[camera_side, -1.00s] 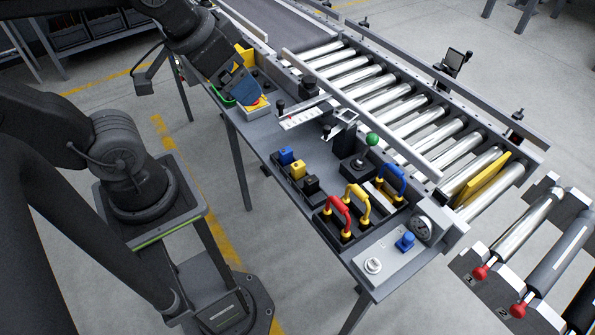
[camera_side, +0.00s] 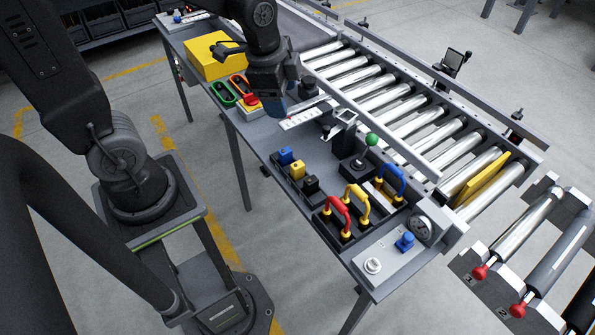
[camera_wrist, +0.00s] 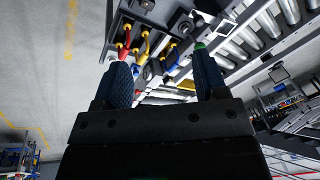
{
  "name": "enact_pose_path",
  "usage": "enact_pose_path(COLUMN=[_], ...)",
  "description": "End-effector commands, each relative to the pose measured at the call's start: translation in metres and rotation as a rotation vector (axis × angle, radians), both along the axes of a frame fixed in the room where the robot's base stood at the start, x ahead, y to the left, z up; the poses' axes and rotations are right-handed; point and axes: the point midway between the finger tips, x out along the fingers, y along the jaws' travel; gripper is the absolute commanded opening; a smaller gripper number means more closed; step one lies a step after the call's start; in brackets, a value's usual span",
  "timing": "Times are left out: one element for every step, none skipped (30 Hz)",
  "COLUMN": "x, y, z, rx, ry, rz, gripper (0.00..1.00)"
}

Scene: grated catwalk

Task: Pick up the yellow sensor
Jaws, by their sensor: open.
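The yellow sensor (camera_side: 297,171) is a small block in the side view. It stands upright in a dark rack (camera_side: 285,184), between a blue block (camera_side: 286,156) and a black block (camera_side: 311,185). My gripper (camera_side: 277,113) is up and left of it, over the bench near the red button, with its fingers pointing down. The gripper also shows in the wrist view (camera_wrist: 163,72), its two blue fingers wide apart with nothing held between them. I cannot pick out the yellow sensor for sure in the wrist view.
Red (camera_side: 337,214), yellow (camera_side: 357,203) and blue (camera_side: 391,181) handles stand right of the rack. A green-knobbed lever (camera_side: 371,140) and a small vise (camera_side: 342,122) rise behind it. A yellow box (camera_side: 214,55) and a roller conveyor (camera_side: 400,103) flank my gripper.

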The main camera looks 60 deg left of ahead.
Motion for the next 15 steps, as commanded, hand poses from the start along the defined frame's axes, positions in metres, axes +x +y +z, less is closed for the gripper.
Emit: enact_pose_path(x=[0.01, 0.015, 0.021, 0.025, 0.028, 0.032, 0.035, 0.037, 0.039, 0.041, 0.041, 0.042, 0.043, 0.044, 0.044], y=[0.003, 0.005, 0.007, 0.008, 0.01, 0.012, 0.013, 0.014, 0.015, 0.016, 0.017, 0.018, 0.019, 0.019, 0.02], z=[-0.019, -0.028, -0.041, -0.052, -0.061, -0.074, -0.083, -0.092, -0.102, -0.108, -0.115, -0.121, -0.125, -0.128, -0.132], rx=[0.019, 0.029, 0.042, 0.05, 0.056, 0.063, 0.067, 0.069, 0.072, 0.073, 0.073, 0.074, 0.075, 0.075, 0.075], ry=[0.045, 0.064, 0.09, 0.108, 0.125, 0.147, 0.16, 0.174, 0.188, 0.197, 0.205, 0.214, 0.219, 0.222, 0.225], rz=[-0.092, -0.15, -0.229, -0.287, -0.343, -0.415, -0.464, -0.511, -0.567, -0.603, -0.636, -0.674, -0.696, -0.713, -0.732], gripper=[0.66, 0.66, 0.66, 0.66, 0.66, 0.66, 0.66, 0.66, 0.66, 0.66, 0.66, 0.66, 0.66, 0.66, 0.66])
